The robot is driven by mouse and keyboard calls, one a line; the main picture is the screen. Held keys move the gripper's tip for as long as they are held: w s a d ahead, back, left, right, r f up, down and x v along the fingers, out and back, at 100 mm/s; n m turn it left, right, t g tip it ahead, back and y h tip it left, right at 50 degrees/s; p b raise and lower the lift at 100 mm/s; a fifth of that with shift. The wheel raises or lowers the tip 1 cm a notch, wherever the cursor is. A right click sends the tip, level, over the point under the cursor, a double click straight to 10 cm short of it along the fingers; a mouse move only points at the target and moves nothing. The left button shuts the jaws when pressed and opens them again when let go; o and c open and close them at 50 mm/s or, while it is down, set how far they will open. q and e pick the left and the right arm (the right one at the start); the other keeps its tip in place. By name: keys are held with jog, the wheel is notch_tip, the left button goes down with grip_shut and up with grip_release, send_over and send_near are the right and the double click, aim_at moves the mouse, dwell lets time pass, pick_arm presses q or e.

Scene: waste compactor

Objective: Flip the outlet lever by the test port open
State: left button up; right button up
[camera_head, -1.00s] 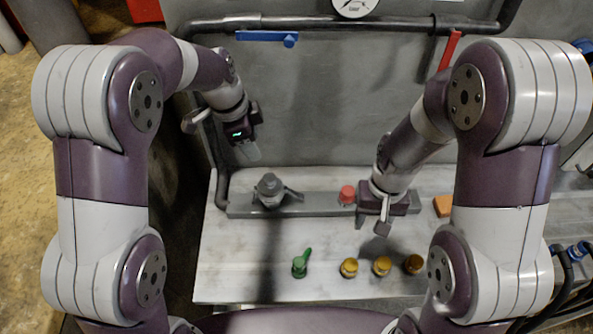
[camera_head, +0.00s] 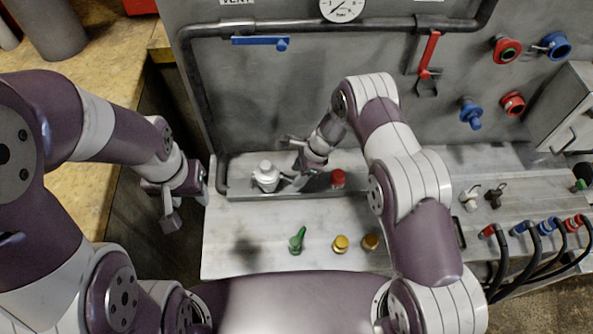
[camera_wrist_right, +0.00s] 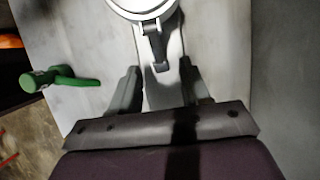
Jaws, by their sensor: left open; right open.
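A pale round-topped fitting (camera_head: 266,177) with a side lever sits on the grey strip at the back of the bench. In the right wrist view, its white round body (camera_wrist_right: 143,8) is at the top, and its dark lever (camera_wrist_right: 155,45) points down toward the gap between my fingers. My right gripper (camera_head: 293,163) is open just right of this fitting; the fingers (camera_wrist_right: 160,88) straddle the strip without visibly gripping the lever. My left gripper (camera_head: 188,203) is open and empty, left of the bench. No readable label tells which fitting is the test port.
A red knob (camera_head: 338,178) stands right of my right gripper. A green lever (camera_head: 297,241) and yellow knobs (camera_head: 341,244) stand nearer the front. A blue lever (camera_head: 260,41) and a red lever (camera_head: 429,54) are on the wall pipe.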

jog(key=shift+x, duration=0.95)
grip_shut()
jog(key=shift+r, duration=0.1)
jog(key=shift+w+r+h+p, duration=0.1)
jog(key=shift+r+h+p, duration=0.35)
jog(key=shift+h, duration=0.75)
jog(key=shift+r+h+b, duration=0.2)
jog(key=shift+h+b, duration=0.3)
jog(key=shift+h, duration=0.3)
jog(key=h+b, duration=0.1)
jog(key=b, duration=0.1)
jog(key=r+h+b, duration=0.1)
jog(key=h+b, duration=0.1)
jog(key=b, duration=0.1)
jog(key=shift+a, duration=0.1)
jog(key=shift+r+h+b, duration=0.5)
jog(key=shift+h+b, duration=0.3)
jog(key=shift+b, duration=0.45)
